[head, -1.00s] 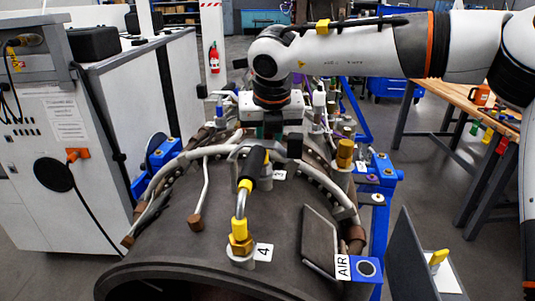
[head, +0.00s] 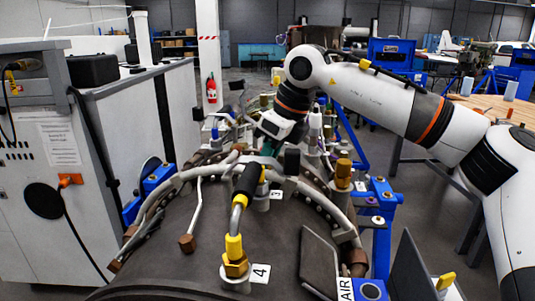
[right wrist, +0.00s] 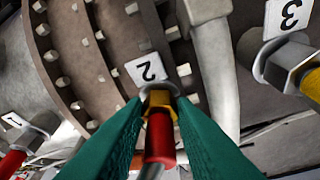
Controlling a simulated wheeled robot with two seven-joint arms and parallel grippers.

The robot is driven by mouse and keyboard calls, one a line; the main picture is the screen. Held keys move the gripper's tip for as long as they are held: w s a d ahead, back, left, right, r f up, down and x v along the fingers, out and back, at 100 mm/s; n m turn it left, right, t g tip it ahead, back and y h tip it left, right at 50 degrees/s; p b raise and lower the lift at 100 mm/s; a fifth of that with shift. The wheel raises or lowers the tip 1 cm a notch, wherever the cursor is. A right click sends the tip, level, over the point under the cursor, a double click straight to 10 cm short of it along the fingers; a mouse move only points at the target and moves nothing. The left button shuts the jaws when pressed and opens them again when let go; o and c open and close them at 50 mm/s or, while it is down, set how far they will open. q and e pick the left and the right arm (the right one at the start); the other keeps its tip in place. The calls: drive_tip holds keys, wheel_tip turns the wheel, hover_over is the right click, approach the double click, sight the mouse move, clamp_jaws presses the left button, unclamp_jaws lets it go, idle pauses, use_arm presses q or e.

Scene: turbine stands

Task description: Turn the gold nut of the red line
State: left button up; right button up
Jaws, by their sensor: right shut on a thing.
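In the right wrist view, the gold nut (right wrist: 158,101) sits on a fitting beside the tag marked 2 (right wrist: 146,70). A red sleeve (right wrist: 159,142) of the line runs from the nut toward the camera. The green fingers of my right gripper (right wrist: 157,112) lie on both sides of the nut and sleeve, shut on the nut. In the head view my right gripper (head: 268,147) reaches down behind the turbine's top, and its fingertips and the nut are hidden. My left gripper is in neither view.
Another yellow-sleeved fitting (right wrist: 291,62) is by tag 3 (right wrist: 291,14). A second red sleeve (right wrist: 12,163) is by tag 1 (right wrist: 14,121). Grey pipes arch over the casing.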

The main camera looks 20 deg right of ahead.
drive_tip(key=shift+w+d+n+g+y+p, duration=0.1)
drive_tip(key=shift+n+g+y+p, duration=0.35)
drive_tip(key=shift+n+p, duration=0.8)
drive_tip(key=shift+n+b, duration=0.3)
drive_tip(key=shift+n, duration=0.35)
drive_tip(key=o, duration=1)
drive_tip(key=shift+r, duration=0.1)
drive_tip(key=shift+d+r, duration=0.15)
drive_tip(key=shift+r, duration=0.15)
drive_tip(key=b+v, duration=0.1)
drive_tip(key=v, duration=1)
drive_tip(key=shift+b, duration=0.4)
drive_tip(key=shift+d+r, duration=0.1)
drive_tip(key=shift+d, duration=0.05)
drive_tip(key=shift+c, duration=0.3)
